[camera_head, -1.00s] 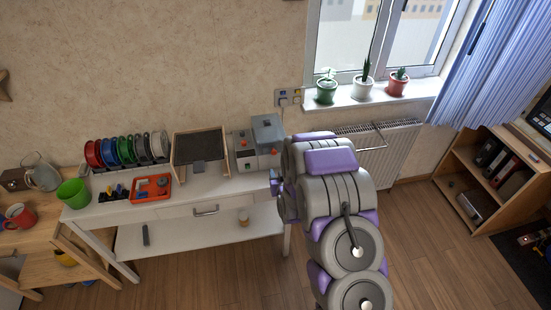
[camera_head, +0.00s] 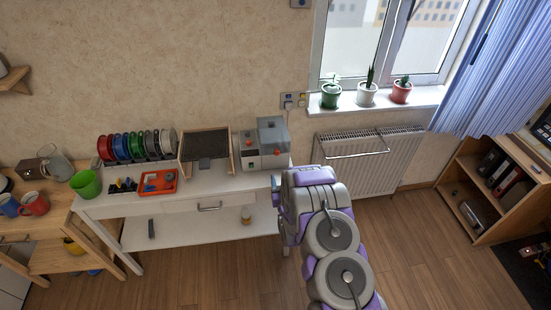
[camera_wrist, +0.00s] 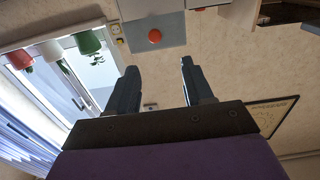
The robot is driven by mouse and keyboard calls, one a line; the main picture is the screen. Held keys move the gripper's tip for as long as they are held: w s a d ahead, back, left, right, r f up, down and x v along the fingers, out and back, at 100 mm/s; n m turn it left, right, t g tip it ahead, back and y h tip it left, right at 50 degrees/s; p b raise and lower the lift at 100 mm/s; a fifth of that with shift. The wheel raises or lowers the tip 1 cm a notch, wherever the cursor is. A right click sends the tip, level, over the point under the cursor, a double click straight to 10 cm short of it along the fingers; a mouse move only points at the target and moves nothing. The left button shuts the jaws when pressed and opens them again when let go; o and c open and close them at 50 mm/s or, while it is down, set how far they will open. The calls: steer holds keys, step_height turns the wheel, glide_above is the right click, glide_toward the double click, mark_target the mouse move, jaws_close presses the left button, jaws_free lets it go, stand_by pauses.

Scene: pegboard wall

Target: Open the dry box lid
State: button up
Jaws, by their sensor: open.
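A grey box (camera_head: 272,133) with an orange-red knob stands at the right end of the white table; I take it as the dry box. Its lid looks shut, though the lid seam is too small to make out. In the wrist view, which is turned upside down, a grey panel (camera_wrist: 170,34) with a round red knob (camera_wrist: 155,36) shows at the top. My gripper (camera_wrist: 158,78) is open and empty, its two dark fingers apart and clear of the panel. In the head view my arm hides the gripper.
A smaller grey unit (camera_head: 251,154) and a dark-topped wooden box (camera_head: 206,146) stand left of the grey box. Spools (camera_head: 136,146) and an orange tray (camera_head: 158,182) are further left. A radiator (camera_head: 365,160) is on the wall at right. Floor is free in front.

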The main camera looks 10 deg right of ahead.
glide_toward(277, 154)
steer(key=w, duration=0.4)
steer(key=w+b, duration=0.1)
steer(key=w, duration=0.1)
steer(key=shift+w+a+r, duration=0.1)
steer(key=shift+w+a, duration=0.15)
steer(key=shift+a, duration=0.05)
steer(key=shift+w, duration=0.3)
steer(key=shift+w+d, duration=0.5)
steer(key=shift+w, duration=0.1)
steer(key=shift+a, duration=0.15)
steer(key=shift+a, duration=0.2)
steer(key=shift+c, duration=1.2)
steer(key=shift+d, duration=0.15)
jaws_close()
